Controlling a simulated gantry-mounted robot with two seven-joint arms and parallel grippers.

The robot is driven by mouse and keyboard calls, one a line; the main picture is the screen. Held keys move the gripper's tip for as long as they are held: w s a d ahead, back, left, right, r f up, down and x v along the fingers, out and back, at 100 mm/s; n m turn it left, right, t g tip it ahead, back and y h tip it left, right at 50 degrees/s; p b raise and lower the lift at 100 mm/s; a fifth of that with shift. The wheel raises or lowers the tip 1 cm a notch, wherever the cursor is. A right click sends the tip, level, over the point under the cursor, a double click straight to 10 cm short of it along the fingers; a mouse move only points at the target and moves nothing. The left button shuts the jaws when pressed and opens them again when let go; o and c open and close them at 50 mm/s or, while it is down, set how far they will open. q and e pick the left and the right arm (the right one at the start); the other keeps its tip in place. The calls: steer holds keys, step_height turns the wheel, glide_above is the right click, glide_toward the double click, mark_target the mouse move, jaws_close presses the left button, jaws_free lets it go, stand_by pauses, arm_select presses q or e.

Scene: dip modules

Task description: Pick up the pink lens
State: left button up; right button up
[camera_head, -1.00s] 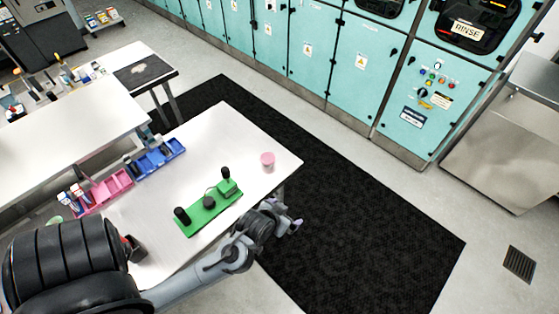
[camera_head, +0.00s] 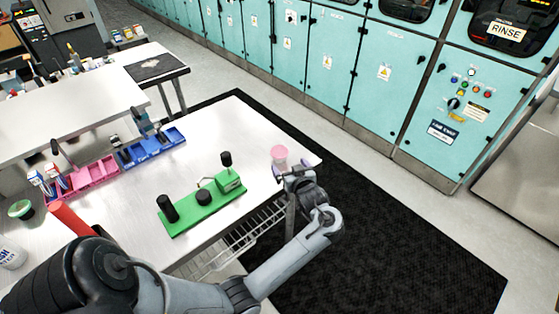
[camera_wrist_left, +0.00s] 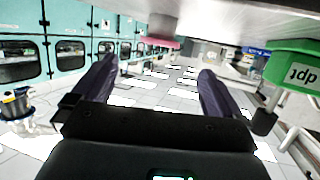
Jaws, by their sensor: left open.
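The pink lens (camera_head: 279,153) is a small pink round piece at the right corner of the white table (camera_head: 235,125). My left gripper (camera_head: 292,170) is at the table's right edge, just in front of the lens in the head view. In the left wrist view the gripper (camera_wrist_left: 157,80) is open and empty, with its two dark fingers spread. The pink lens (camera_wrist_left: 160,43) shows there beyond the fingertips, near the top of the picture and apart from them. My right gripper is not in view.
A green fixture (camera_head: 205,207) with black knobs stands left of my gripper, its green end also in the wrist view (camera_wrist_left: 295,68). Blue (camera_head: 152,148) and pink (camera_head: 92,177) bins line the table's far left side. A wire shelf (camera_head: 245,238) lies below the table edge.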

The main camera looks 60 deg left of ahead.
mark_target(281, 154)
arm_select(q)
steer(key=x, duration=0.5)
steer(key=shift+w+b, duration=0.1)
steer(key=shift+b, duration=0.2)
steer(key=shift+b+x, duration=0.45)
steer(key=shift+x, duration=2.35)
steer(key=shift+c, duration=0.5)
steer(key=c, duration=1)
